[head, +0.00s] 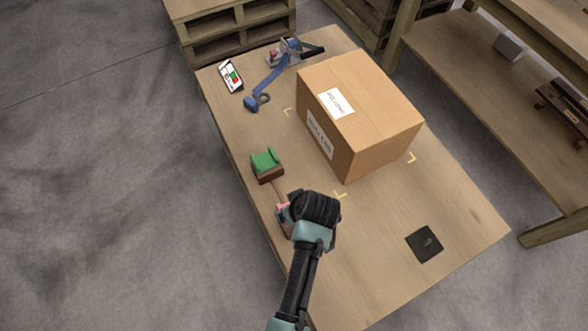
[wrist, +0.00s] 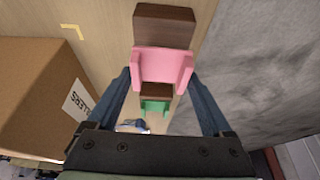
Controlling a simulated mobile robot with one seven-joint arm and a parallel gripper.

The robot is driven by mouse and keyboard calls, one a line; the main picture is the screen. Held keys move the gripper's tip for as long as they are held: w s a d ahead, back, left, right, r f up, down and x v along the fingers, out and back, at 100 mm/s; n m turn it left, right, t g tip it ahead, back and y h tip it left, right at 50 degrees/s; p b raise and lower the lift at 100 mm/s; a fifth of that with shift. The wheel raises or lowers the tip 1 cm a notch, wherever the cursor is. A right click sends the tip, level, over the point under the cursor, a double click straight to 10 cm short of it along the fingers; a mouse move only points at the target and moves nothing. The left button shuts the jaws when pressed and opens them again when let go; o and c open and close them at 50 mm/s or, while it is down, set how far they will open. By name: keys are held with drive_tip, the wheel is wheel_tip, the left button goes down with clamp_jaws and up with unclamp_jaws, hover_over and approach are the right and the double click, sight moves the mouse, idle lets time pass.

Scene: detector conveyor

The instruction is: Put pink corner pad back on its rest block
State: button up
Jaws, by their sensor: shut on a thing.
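The pink corner pad (wrist: 162,66) is between the two fingers of my gripper (wrist: 162,76) in the wrist view, and my gripper is shut on it. In the head view only a bit of the pink pad (head: 282,210) shows beside my gripper (head: 287,209). A brown rest block (wrist: 164,24) shows at the pad's upper edge in the wrist view. The pad overlaps part of this block, and I cannot tell whether they touch. In the head view my arm hides most of this block.
A green corner pad (head: 265,160) sits on another brown block (head: 269,178) near the table's left edge. A large cardboard box (head: 386,125) stands on the table (head: 375,215). A blue strap tool (head: 266,86), a phone-like card (head: 231,76) and a black plate (head: 424,244) lie around it.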

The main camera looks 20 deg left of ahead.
drive_tip(key=shift+f+b, duration=1.25)
drive_tip(key=shift+f, duration=0.6)
drive_tip(key=o, duration=1.2)
drive_tip(key=shift+r, duration=0.1)
drive_tip(key=p+v, duration=0.3)
drive_tip(key=v, duration=1)
